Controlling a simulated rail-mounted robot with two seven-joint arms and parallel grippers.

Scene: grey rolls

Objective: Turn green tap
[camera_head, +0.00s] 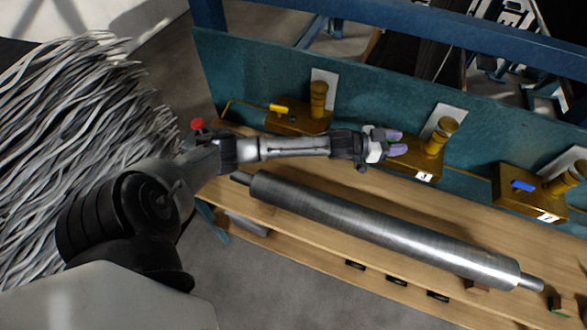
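Several brass taps stand along the teal back panel. The left tap (305,118) has a yellow handle and the right tap (530,194) has a blue handle. The middle tap (435,146) stands between them, with a white label on its base. I see no green handle; the middle tap's handle area is partly hidden by my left gripper. My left gripper (395,142) is at the left side of the middle tap, with its two purple-tipped fingers apart. I cannot tell whether it touches the tap. My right gripper is out of view.
A long grey metal roller (375,228) lies on the wooden bench (320,260) in front of the taps, below my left arm. A red knob (197,124) is at the left. A heap of grey strands (70,150) fills the left side. A blue beam (430,30) crosses the top.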

